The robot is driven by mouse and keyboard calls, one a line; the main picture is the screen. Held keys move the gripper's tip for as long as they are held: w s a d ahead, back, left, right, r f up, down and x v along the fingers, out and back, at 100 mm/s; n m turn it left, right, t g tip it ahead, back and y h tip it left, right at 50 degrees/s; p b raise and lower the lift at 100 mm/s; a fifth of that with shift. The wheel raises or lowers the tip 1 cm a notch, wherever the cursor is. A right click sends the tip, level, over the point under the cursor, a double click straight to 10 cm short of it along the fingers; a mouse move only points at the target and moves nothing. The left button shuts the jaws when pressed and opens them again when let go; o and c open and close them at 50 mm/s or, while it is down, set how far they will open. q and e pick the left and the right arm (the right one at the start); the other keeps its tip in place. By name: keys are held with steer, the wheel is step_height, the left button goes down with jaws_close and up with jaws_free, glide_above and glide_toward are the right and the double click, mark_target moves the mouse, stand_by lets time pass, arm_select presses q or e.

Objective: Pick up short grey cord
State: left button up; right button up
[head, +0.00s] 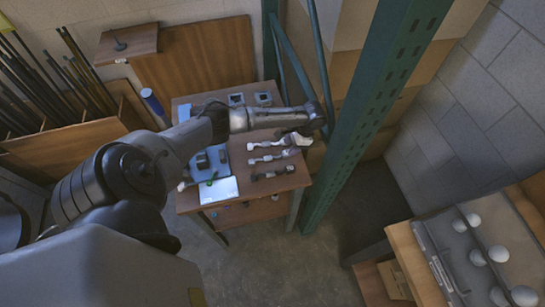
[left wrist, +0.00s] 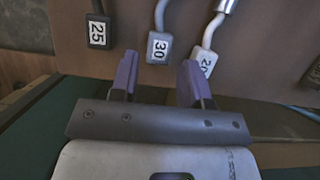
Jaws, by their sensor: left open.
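Three cords lie side by side on the wooden table. The front one is dark (head: 272,173), the middle one grey (head: 268,158) and the back one whitish (head: 263,146). In the left wrist view their block ends carry labels: a dark block with 25 (left wrist: 97,33), a grey block with 30 (left wrist: 159,48) and a light block with 20 (left wrist: 204,60). My left gripper (head: 299,137) is at the cords' right ends. Its purple fingers (left wrist: 157,82) are open and empty, the 30 block appearing beyond their gap and the 20 block near the right finger. My right gripper is out of view.
The table (head: 286,184) also holds a blue tray (head: 206,163), a white tablet-like panel (head: 218,190) and grey blocks (head: 263,99) at the back. A green upright post (head: 352,135) stands close to my left gripper's right. Another table with white bulbs (head: 498,254) is at lower right.

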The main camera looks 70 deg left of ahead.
mark_target(270, 158)
arm_select(q)
steer(key=shift+x, duration=2)
steer(key=shift+c, duration=0.3)
steer(key=c, duration=0.6)
